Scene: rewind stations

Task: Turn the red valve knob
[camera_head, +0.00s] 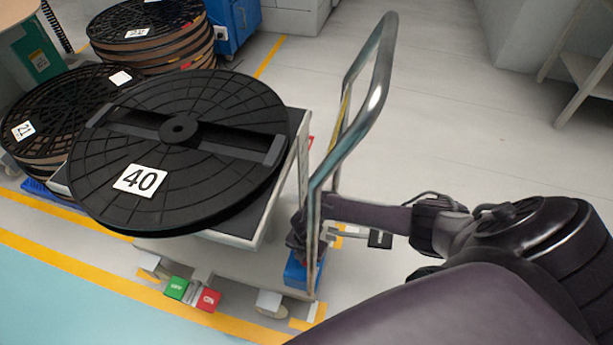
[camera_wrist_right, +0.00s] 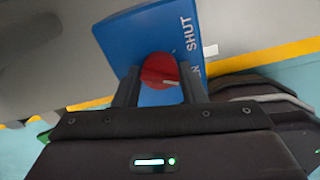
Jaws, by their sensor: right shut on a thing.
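The red valve knob (camera_wrist_right: 160,70) is round with a pale mark on its face and sits on a blue plate (camera_wrist_right: 120,30) in the right wrist view. The plate reads "SHUT", and a second word is partly hidden behind a finger. My right gripper (camera_wrist_right: 160,88) is shut on the knob, with one finger on each side of it. In the head view my right arm reaches from the right to the cart's side, where the gripper (camera_head: 300,232) is partly hidden behind the metal handle. The blue plate (camera_head: 300,277) shows below it; the knob is hard to make out there. My left gripper is out of view.
A cart with a tall metal handle (camera_head: 378,90) carries a large black reel (camera_head: 200,95) labelled 40. Green (camera_head: 176,288) and red (camera_head: 208,299) pedals stick out low at its front. More reels stand at upper left. The floor behind the handle is clear.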

